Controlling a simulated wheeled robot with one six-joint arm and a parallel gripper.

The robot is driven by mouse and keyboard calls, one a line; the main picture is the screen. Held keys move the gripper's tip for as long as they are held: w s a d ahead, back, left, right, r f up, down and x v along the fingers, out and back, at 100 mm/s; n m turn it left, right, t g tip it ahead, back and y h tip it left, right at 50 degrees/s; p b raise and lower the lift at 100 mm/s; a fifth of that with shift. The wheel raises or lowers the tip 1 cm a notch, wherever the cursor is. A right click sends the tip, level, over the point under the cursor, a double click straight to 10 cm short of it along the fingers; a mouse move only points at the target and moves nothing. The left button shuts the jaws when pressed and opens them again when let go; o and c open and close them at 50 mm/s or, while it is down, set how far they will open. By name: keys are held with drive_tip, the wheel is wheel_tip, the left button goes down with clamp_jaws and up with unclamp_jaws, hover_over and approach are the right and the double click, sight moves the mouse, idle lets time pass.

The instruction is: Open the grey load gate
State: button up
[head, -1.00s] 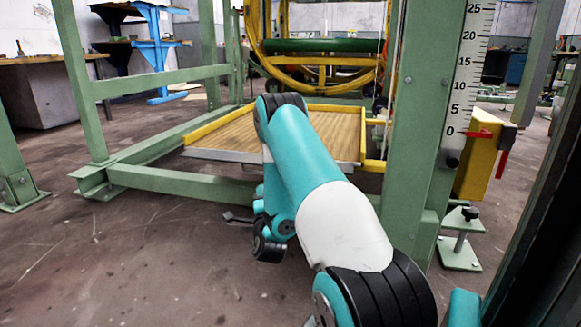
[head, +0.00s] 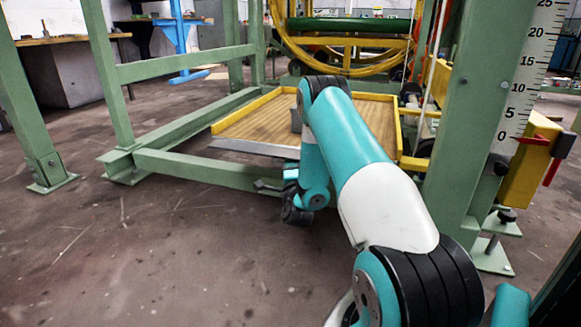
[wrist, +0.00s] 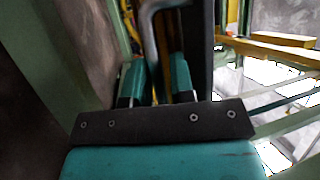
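A grey metal strip (head: 253,147) runs along the front edge of the wooden platform (head: 255,124) in the head view; it looks like the load gate and lies low and nearly flat. A small grey upright piece (head: 296,122) shows beside my arm. My gripper (head: 268,186) is low in front of the platform, partly hidden by my wrist. In the wrist view, the two teal fingers of my gripper (wrist: 157,82) stand apart. A grey curved bar (wrist: 150,30) shows between and beyond them; I cannot tell whether they touch it.
A green frame beam (head: 195,168) crosses low in front of the platform. A thick green post (head: 465,110) with a scale (head: 525,75) and a yellow block (head: 530,165) stand right of my arm. The floor at the front left (head: 110,260) is clear.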

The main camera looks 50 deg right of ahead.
drive_tip(key=shift+s+d, duration=0.1)
drive_tip(key=shift+d, duration=0.05)
drive_tip(key=shift+d, duration=0.1)
clamp_jaws()
drive_tip(key=r+g+p, duration=0.1)
drive_tip(key=p, duration=0.2)
drive_tip(key=shift+s+r+p, duration=0.1)
drive_tip(key=shift+s+p, duration=0.05)
drive_tip(key=shift+p, duration=0.15)
drive_tip(key=p, duration=0.3)
drive_tip(key=shift+a+r+m+g+y, duration=0.15)
drive_tip(key=shift+a+m+g+y, duration=0.15)
drive_tip(key=shift+m+g, duration=0.1)
drive_tip(key=shift+s+p, duration=0.1)
drive_tip(key=shift+p, duration=0.45)
drive_tip(key=shift+f, duration=0.3)
unclamp_jaws()
drive_tip(key=shift+a, duration=0.1)
drive_tip(key=shift+a+y, duration=0.1)
drive_tip(key=shift+y, duration=0.3)
